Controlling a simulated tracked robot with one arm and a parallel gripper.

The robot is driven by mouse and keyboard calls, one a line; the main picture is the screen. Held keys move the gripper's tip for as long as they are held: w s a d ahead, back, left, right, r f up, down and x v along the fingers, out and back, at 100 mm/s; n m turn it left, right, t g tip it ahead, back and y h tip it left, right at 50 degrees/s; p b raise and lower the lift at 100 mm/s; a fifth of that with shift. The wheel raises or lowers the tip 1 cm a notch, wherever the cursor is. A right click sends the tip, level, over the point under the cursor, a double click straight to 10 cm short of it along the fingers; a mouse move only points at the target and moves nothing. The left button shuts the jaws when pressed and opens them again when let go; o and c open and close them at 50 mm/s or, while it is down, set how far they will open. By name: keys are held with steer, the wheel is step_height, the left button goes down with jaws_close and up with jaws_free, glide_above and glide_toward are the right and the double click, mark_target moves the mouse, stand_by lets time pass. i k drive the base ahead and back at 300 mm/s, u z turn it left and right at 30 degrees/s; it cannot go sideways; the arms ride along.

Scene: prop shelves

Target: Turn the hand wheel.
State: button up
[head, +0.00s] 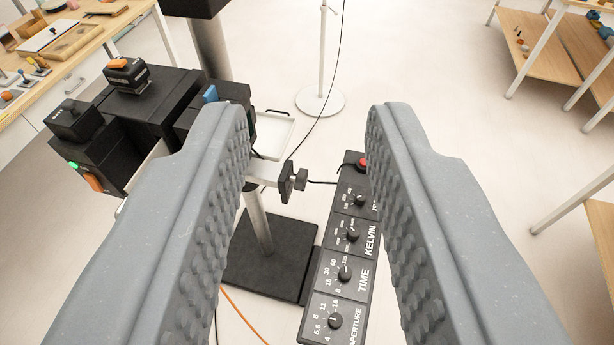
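My gripper (310,130) is open, with its two grey studded fingers wide apart and nothing between their pads. No plain round hand wheel can be made out. A small dark knob (300,180) sits on the end of a metal clamp arm (263,172), just right of the left finger in the picture. The clamp arm comes off a silver post (257,220) on a black square base (268,262). The left finger hides part of the post and clamp. I cannot tell whether the knob is the hand wheel or how far below the fingers it lies.
A black panel (332,282) with several dials and a red button (362,163) stands right of the post. Black boxed equipment (150,105) is at the left, beside a workbench (85,50). A white round stand base (320,101) and wooden shelves (550,50) stand behind, with open floor between.

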mark_target(301, 179)
steer(key=u, duration=2.8)
steer(key=k, duration=1.2)
steer(key=z, duration=1.8)
